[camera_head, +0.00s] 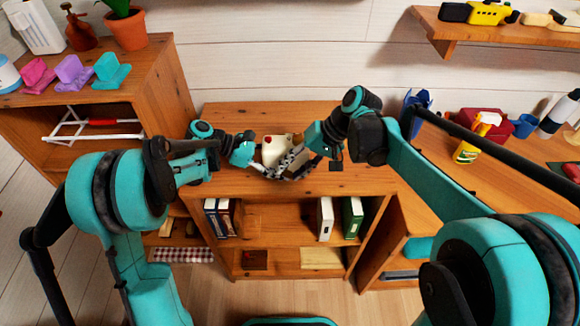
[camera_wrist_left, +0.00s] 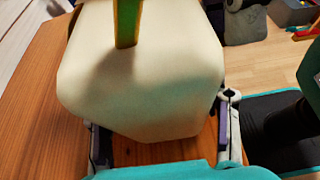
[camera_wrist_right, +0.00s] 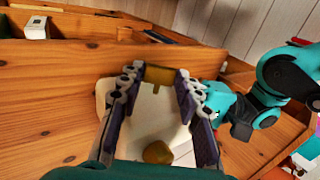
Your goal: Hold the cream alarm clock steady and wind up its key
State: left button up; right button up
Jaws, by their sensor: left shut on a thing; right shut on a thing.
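The cream alarm clock (camera_head: 272,144) stands on top of the wooden cabinet (camera_head: 330,118), between my two grippers. My left gripper (camera_wrist_left: 163,130) has a finger on either side of the clock body, which fills much of the left wrist view (camera_wrist_left: 140,85). A green-yellow bar (camera_wrist_left: 127,22) rises at its upper edge there. My right gripper (camera_wrist_right: 158,77) is shut on the brass key (camera_wrist_right: 160,74), with the cream clock (camera_wrist_right: 150,115) behind the fingers. A round brass knob (camera_wrist_right: 158,152) shows lower on the clock. My right gripper's dark fingers partly cover the clock in the head view.
The cabinet top is bare around the clock. Books (camera_head: 325,218) stand on the shelf below. A left-hand shelf unit holds a potted plant (camera_head: 127,30) and coloured stands. A right-hand surface holds a red box (camera_head: 482,122). A wall shelf (camera_head: 470,27) hangs at upper right.

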jog(key=y, duration=0.2)
jog(key=f+y, duration=0.1)
jog(key=d+y, duration=0.1)
jog(key=y, duration=0.1)
jog(key=shift+f+y, duration=0.15)
jog(key=shift+y, duration=0.15)
jog(key=y, duration=0.2)
jog(key=f+y, duration=0.1)
jog(key=y, duration=0.2)
jog(key=shift+d+f+y, duration=0.1)
jog(key=shift+y, duration=0.2)
jog(key=o, duration=1.2)
jog(key=shift+c, duration=0.2)
jog(key=shift+d, duration=0.1)
jog(key=d, duration=1.2)
jog(key=shift+f, duration=0.3)
